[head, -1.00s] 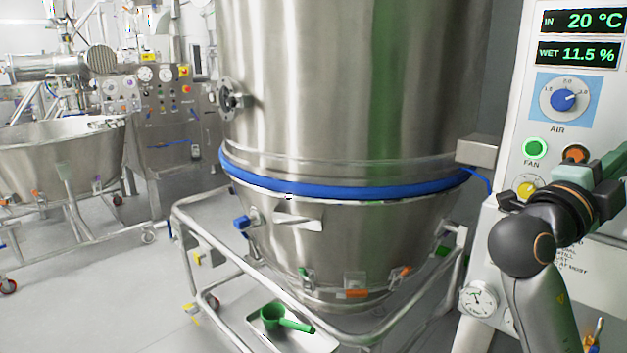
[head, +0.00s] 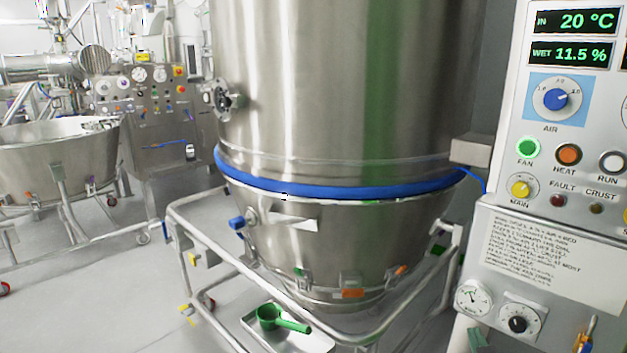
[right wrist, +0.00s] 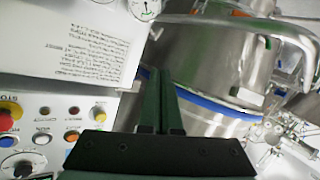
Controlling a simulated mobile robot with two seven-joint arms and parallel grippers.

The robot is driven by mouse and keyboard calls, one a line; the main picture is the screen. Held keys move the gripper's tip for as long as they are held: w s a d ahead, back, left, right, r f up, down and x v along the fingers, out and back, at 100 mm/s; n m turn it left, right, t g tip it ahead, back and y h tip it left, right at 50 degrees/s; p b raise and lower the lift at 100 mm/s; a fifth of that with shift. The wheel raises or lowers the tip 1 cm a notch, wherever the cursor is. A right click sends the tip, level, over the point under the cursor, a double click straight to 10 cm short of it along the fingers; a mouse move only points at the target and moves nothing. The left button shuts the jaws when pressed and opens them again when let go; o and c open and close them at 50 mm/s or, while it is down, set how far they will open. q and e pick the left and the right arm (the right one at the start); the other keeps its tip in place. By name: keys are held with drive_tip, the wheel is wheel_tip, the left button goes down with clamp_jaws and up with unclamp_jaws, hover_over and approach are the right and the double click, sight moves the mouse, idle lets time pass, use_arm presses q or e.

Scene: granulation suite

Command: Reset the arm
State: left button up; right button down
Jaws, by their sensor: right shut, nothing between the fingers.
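My right gripper (right wrist: 160,78) shows in the right wrist view as two dark green fingers lying together with nothing between them. It is in free space in front of the control panel and the steel vessel. In the head view only a small greenish piece, probably this gripper (head: 477,341), shows at the bottom edge below the gauge. The rest of my right arm is out of that view. My left gripper is in neither view.
The control panel (head: 515,215) stands at right, its displays reading 20 °C and 11.5 %. A large steel vessel (head: 340,90) with a blue band sits above a tubular frame (head: 200,235). A green scoop (head: 280,319) lies on a tray (head: 318,343). Open floor is at left.

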drive_tip(key=s+a+f+n+g+y, duration=0.35)
drive_tip(key=s+a+f, duration=0.25)
drive_tip(key=s+f, duration=0.55)
drive_tip(key=s+a+f+n+g+y, duration=0.3)
drive_tip(key=s+a+f+n+y, duration=0.15)
drive_tip(key=s+f, duration=0.7)
drive_tip(key=w+a+m+t, duration=0.15)
drive_tip(key=a+m, duration=0.25)
drive_tip(key=a, duration=0.7)
use_arm(q)
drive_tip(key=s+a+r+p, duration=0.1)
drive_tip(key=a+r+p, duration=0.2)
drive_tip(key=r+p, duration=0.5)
drive_tip(key=p, duration=0.4)
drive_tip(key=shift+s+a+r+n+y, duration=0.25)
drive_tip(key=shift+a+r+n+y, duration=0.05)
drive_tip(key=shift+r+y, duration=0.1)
use_arm(e)
wheel_tip(320, 180, up, 10)
drive_tip(key=s+d+m, duration=0.1)
drive_tip(key=d, duration=0.1)
drive_tip(key=shift+s+d, duration=0.2)
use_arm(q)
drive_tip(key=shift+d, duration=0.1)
